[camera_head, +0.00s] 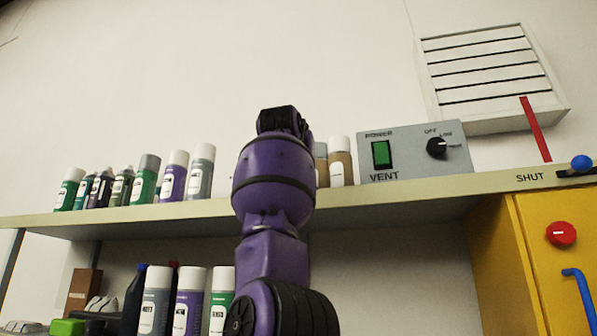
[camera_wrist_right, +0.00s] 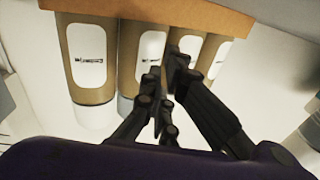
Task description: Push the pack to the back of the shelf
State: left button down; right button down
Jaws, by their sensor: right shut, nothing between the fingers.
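The pack appears to be several tan cans with white caps, white labels and a brown cardboard-like strip at their bases. In the head view its cans (camera_head: 341,163) stand on the upper shelf (camera_head: 400,194), partly hidden behind my purple right arm. In the right wrist view the cans (camera_wrist_right: 92,62) appear upside down, with the brown strip (camera_wrist_right: 150,12) along the top. My right gripper (camera_wrist_right: 167,72) is shut and empty, its black fingers in front of the cans. I cannot tell whether they touch. In the head view its fingers are hidden. My left gripper is not in view.
Several spray cans (camera_head: 173,176) stand on the shelf left of my arm. A grey vent control box (camera_head: 410,150) stands close right of the pack. A yellow cabinet (camera_head: 540,250) is at the right. More cans (camera_head: 188,300) stand below the shelf.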

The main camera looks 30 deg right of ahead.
jog(key=f, duration=0.1)
jog(key=w+f, duration=0.1)
jog(key=f, duration=0.1)
jog(key=shift+w+a, duration=0.15)
jog(key=shift+w, duration=0.1)
jog(key=shift+s+a+r, duration=0.1)
jog(key=shift+s+a, duration=0.35)
jog(key=shift+s, duration=0.05)
jog(key=shift+s+a+r, duration=0.25)
jog(key=shift+s+a, duration=0.2)
jog(key=shift+s, duration=0.2)
jog(key=shift+s+a+r, duration=0.25)
jog(key=shift+s+a, duration=0.2)
jog(key=shift+s, duration=0.15)
jog(key=shift+s+r, duration=0.1)
